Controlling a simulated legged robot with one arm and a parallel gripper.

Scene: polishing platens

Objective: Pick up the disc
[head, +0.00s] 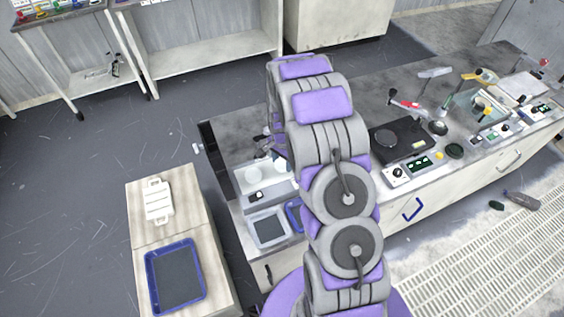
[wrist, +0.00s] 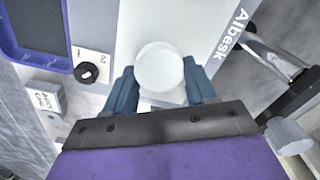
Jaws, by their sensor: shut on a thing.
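A round white disc (wrist: 160,68) shows in the wrist view between the two blue fingers of my gripper (wrist: 159,70). The fingers are shut on it, one at its left side and one at its right. A pale surface lies below the disc; I cannot tell whether the disc still touches it. In the head view my arm covers most of my gripper and the spot where it works.
A blue-rimmed tray (wrist: 68,56) and a black knob (wrist: 86,72) lie left of the disc. A metal tube (wrist: 268,52) is at the right. In the head view, a bench (head: 385,82) carries several tools, and a side table (head: 196,205) holds a blue tray (head: 149,284).

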